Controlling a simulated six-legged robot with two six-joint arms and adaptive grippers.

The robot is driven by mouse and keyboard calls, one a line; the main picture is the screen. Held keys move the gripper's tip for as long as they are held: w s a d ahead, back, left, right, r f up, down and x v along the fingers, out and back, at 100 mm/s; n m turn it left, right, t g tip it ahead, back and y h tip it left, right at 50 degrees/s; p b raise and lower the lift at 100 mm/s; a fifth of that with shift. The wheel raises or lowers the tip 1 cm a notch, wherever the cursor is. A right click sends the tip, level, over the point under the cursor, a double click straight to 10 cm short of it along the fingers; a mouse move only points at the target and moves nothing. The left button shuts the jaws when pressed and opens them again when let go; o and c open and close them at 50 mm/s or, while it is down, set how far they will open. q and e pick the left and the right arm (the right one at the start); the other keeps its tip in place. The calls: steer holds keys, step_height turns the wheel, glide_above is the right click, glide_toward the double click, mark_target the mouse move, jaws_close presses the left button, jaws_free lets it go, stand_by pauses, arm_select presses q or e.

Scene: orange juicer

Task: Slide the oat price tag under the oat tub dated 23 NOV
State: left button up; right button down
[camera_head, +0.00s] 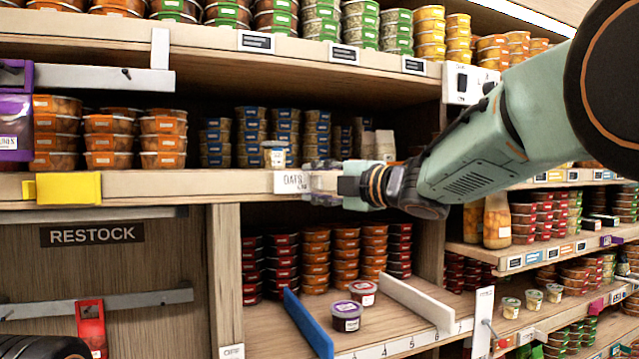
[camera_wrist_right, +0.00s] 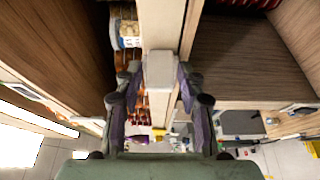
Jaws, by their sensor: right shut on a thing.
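The white price tag reading OATS (camera_head: 291,182) is at the front edge of the middle shelf. My right gripper (camera_head: 322,182) is shut on the tag, reaching in from the right. In the right wrist view the white tag (camera_wrist_right: 160,70) sits between the fingers of the right gripper (camera_wrist_right: 158,84), against the shelf edge. A small pale tub with a blue label (camera_head: 275,153) stands on the shelf just above the tag; it also shows in the right wrist view (camera_wrist_right: 129,32). Its date is too small to read. My left gripper is not in view.
Stacks of blue-labelled tubs (camera_head: 252,138) stand further back on the same shelf. A yellow clip (camera_head: 68,187) is on the shelf edge at left. Below, a purple-lidded tub (camera_head: 347,316) stands between a blue divider (camera_head: 305,322) and a white divider (camera_head: 415,300).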

steer(key=shift+a, duration=0.15)
steer(key=c, duration=1.1)
jaws_free()
steer(key=shift+a, duration=0.15)
steer(key=shift+d, duration=0.25)
steer(key=shift+s+d, duration=0.2)
steer(key=shift+s, duration=0.05)
steer(key=v, duration=1.1)
steer(key=shift+s, duration=0.15)
